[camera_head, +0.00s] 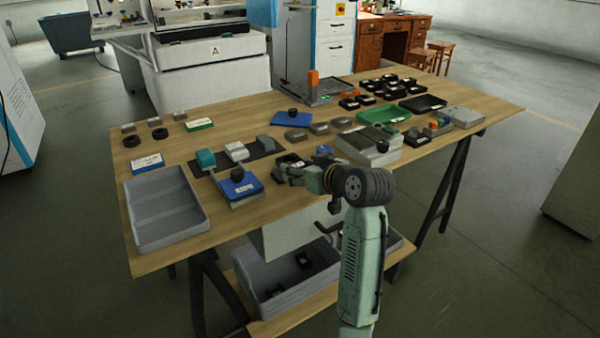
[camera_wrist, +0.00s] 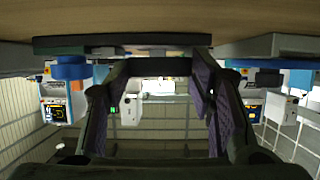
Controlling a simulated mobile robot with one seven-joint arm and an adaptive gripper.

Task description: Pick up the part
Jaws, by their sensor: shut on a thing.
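My gripper (camera_head: 287,174) is low over the middle of the wooden table, reaching left from the arm. A small black tray-like part (camera_head: 288,160) is at its fingertips in the head view. In the wrist view the picture is upside down, with the tabletop along the top. There the two fingers of my gripper (camera_wrist: 152,82) are apart with a dark part (camera_wrist: 150,67) spanning between their tips. The gripper is shut on this black part. Its underside and any contact with the table are hard to tell.
A blue-topped box with a black knob (camera_head: 240,185) stands just left of the gripper. A grey block fixture (camera_head: 368,148) stands to the right. A large empty grey bin (camera_head: 163,210) lies at the table's left. Several small parts and a green tray (camera_head: 384,115) fill the back right.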

